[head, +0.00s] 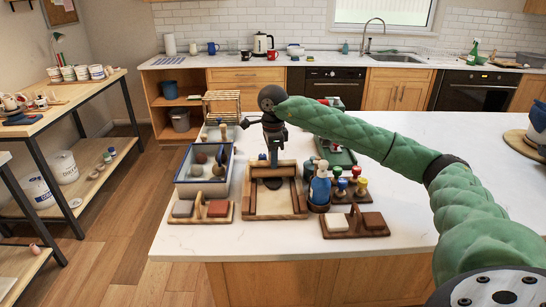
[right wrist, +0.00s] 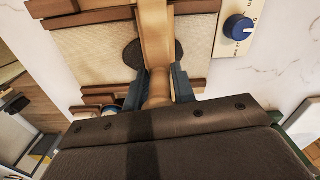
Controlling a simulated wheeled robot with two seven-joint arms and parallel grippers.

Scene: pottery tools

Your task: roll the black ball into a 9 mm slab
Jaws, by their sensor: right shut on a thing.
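My right gripper (head: 272,158) is over the wooden rolling board (head: 248,205) in the head view. In the right wrist view the fingers (right wrist: 158,86) are shut on the handle of a pale wooden rolling pin (right wrist: 154,35). The black clay (right wrist: 132,53) shows as a dark rounded patch on the board's cloth, on both sides of the pin, which hides its middle. It also shows as a dark patch in the head view (head: 273,184). I cannot tell its thickness. My left gripper is not in view.
A blue knob (right wrist: 238,27) sits on a marked plate beside the board. Left stands a blue-rimmed tray (head: 181,178) with balls. Bottles (head: 320,187) and coloured-knob tools (head: 341,187) stand close on the right. Wooden holders with blocks (head: 218,208) (head: 374,221) lie in front. The counter's right side (head: 400,150) is mostly clear.

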